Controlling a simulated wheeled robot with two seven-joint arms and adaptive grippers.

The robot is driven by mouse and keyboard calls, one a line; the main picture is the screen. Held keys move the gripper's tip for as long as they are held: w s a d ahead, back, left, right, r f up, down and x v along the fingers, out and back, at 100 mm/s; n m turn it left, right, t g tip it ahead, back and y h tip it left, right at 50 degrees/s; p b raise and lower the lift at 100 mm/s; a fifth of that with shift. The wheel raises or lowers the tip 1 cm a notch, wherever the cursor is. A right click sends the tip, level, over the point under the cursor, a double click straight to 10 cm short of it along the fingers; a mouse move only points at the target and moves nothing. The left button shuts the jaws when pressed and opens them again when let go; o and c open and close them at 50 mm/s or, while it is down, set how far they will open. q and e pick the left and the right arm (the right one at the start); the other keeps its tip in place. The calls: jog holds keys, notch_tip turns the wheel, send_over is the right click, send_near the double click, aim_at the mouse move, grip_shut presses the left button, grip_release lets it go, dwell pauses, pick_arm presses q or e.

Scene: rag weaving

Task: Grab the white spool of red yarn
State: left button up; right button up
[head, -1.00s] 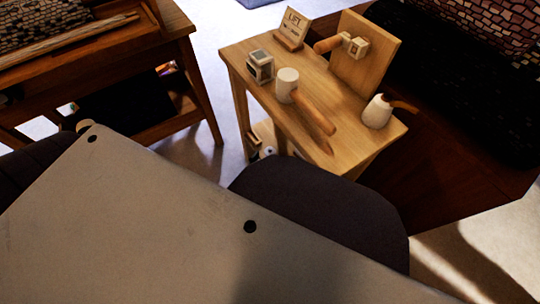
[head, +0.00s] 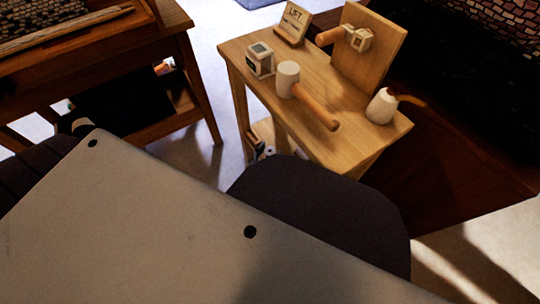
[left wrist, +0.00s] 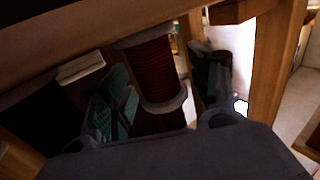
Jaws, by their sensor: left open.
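The white spool of red yarn (left wrist: 152,65) shows in the left wrist view, below a wooden beam that runs across the top. My left gripper (left wrist: 166,74) is open, with one green-padded finger on each side of the spool. The spool stands between the fingers, with a visible gap to the right finger. I cannot tell whether the left finger touches it. In the head view I cannot make out the spool. My right gripper is not in view.
In the head view, a small wooden table (head: 350,140) holds a mallet-like tool (head: 306,99), a small block (head: 260,60), a sign (head: 293,24) and a white pot (head: 382,106). A dark wooden bench (head: 105,65) stands at left. Wooden posts (left wrist: 272,60) flank my left gripper.

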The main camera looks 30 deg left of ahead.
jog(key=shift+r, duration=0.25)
pick_arm(q)
jog(key=shift+c, duration=1.1)
jog(key=c, duration=0.7)
jog(key=shift+c, duration=0.5)
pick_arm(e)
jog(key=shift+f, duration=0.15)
pick_arm(q)
jog(key=shift+r, duration=0.15)
notch_tip(320, 180, up, 10)
jog(key=p, duration=0.6)
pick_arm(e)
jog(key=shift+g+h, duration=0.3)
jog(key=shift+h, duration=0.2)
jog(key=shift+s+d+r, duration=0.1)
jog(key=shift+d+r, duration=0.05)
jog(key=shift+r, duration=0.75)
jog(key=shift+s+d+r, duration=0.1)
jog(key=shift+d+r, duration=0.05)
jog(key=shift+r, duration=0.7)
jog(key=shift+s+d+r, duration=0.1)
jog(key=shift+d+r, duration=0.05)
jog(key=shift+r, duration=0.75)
